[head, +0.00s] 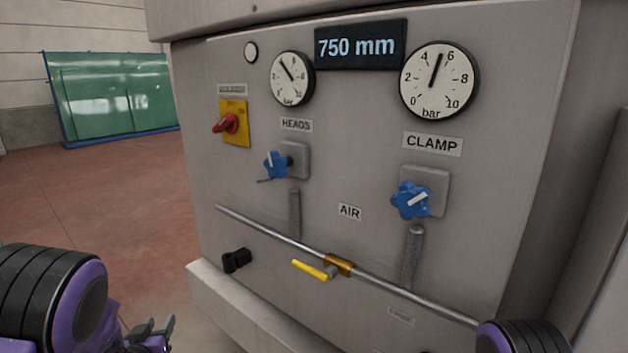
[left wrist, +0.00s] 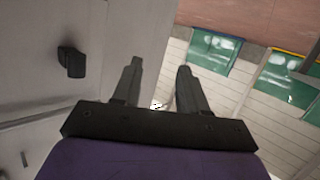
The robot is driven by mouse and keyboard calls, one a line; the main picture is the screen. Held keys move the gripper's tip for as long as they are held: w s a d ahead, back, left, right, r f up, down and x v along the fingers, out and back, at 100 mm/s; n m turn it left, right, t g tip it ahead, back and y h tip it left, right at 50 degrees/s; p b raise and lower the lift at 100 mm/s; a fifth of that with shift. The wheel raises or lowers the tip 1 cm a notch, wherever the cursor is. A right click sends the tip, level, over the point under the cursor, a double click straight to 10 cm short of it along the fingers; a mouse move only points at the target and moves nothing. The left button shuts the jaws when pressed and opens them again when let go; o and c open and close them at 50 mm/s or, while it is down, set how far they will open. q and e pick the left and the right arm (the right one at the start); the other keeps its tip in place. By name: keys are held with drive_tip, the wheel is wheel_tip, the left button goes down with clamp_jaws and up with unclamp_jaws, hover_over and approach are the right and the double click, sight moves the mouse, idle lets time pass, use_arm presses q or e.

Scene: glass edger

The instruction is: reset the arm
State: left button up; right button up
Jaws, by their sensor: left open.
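My left gripper (head: 150,332) is at the bottom left of the head view, low and in front of the machine panel (head: 345,185). In the left wrist view its two fingers (left wrist: 155,88) stand apart with nothing between them. The left gripper is clear of the panel's knobs and valve. Only a dark, rounded part of my right arm shows at the bottom right of the head view; the right gripper is not seen.
The panel bears a red switch (head: 228,123), blue HEADS knob (head: 275,164), blue CLAMP knob (head: 411,200), yellow-handled valve (head: 314,269) on a pipe, and black fitting (head: 236,260). Green glass (head: 115,95) stands behind at left. The floor (head: 110,200) between is clear.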

use_arm(q)
drive_tip(key=s+d+f+n+g+y, duration=0.15)
drive_tip(key=s+f+n+g, duration=0.35)
drive_tip(key=s+f, duration=1.3)
drive_tip(key=s+d+f+g, duration=0.2)
drive_tip(key=s+g, duration=0.1)
drive_tip(key=s, duration=0.6)
drive_tip(key=s+d+f+g, duration=0.2)
drive_tip(key=s+f+g, duration=0.1)
drive_tip(key=s, duration=0.7)
drive_tip(key=shift+s+d+f+m+g, duration=0.3)
drive_tip(key=shift+d+m, duration=0.1)
drive_tip(key=shift+h, duration=0.25)
